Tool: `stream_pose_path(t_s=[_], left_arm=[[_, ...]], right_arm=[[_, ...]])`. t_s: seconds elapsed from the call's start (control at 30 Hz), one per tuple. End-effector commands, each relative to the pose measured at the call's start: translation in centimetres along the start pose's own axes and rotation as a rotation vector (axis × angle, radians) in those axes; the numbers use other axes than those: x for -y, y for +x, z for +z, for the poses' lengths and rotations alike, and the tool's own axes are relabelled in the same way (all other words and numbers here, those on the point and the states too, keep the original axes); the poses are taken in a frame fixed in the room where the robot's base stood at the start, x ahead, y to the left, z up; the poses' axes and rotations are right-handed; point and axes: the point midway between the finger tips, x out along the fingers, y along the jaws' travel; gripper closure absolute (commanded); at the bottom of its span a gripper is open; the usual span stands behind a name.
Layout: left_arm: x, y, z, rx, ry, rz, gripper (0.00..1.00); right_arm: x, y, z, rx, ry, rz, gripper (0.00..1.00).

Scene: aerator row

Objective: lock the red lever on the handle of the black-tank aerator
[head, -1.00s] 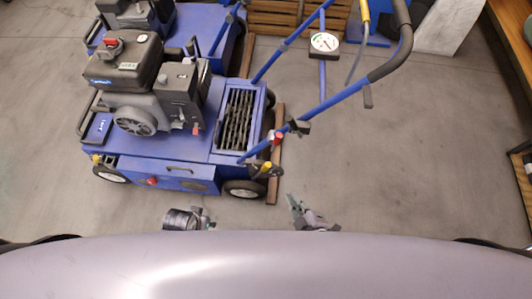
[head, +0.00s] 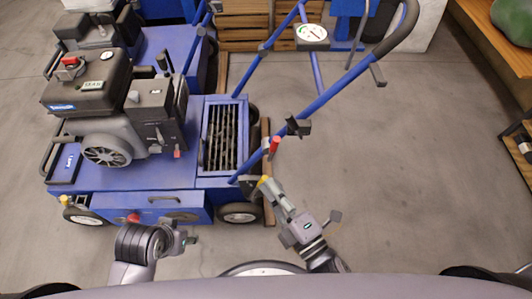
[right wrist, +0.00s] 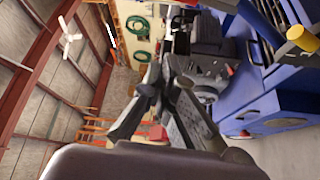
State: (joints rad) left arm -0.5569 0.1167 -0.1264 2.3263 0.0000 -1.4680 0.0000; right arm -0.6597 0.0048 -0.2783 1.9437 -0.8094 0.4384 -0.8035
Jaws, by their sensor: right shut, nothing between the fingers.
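The aerator with the black tank (head: 88,85) stands at the left in the head view, with a blue body and a blue handle (head: 345,82) rising to the right. The red lever (head: 274,145) is on the lower part of that handle, tilted up, just below a black clamp (head: 298,127). My right gripper (head: 272,190) is shut and empty, below the red lever and close to the yellow-tipped part (head: 264,181) at the handle's foot. Whether it touches that part is unclear. My left gripper (head: 188,240) is low in front of the machine, its fingers too small to judge.
A second blue aerator (head: 150,45) stands behind the first. A wooden pallet (head: 245,38) is at the back, and a wooden bench (head: 490,35) is at the far right. The grey floor (head: 410,170) right of the handle is clear.

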Motion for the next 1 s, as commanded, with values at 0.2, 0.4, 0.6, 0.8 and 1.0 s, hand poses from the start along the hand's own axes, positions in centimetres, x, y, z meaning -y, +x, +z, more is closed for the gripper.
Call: stream_pose_path(t_s=[0.2, 0.4, 0.6, 0.8, 1.0], left_arm=[[0.0, 0.0, 0.0, 0.0, 0.0, 0.0, 0.55], [0.0, -0.1, 0.0, -0.001, 0.0, 0.0, 0.55], [0.0, -0.2, 0.0, 0.001, -0.001, -0.001, 0.55], [0.1, -0.6, -0.2, -0.006, -0.001, -0.001, 0.55], [0.1, -1.4, -0.3, -0.014, -0.002, -0.001, 0.55]], right_arm=[[0.0, 0.8, 0.0, 0.0, 0.001, 0.001, 1.0], [-0.1, 4.2, 0.1, 0.0, 0.0, 0.004, 1.0], [-0.1, 8.5, 0.0, -0.001, 0.0, 0.003, 1.0], [0.2, 9.4, 1.8, 0.001, -0.002, -0.003, 1.0], [0.1, 8.8, 3.5, 0.001, 0.001, -0.002, 1.0]])
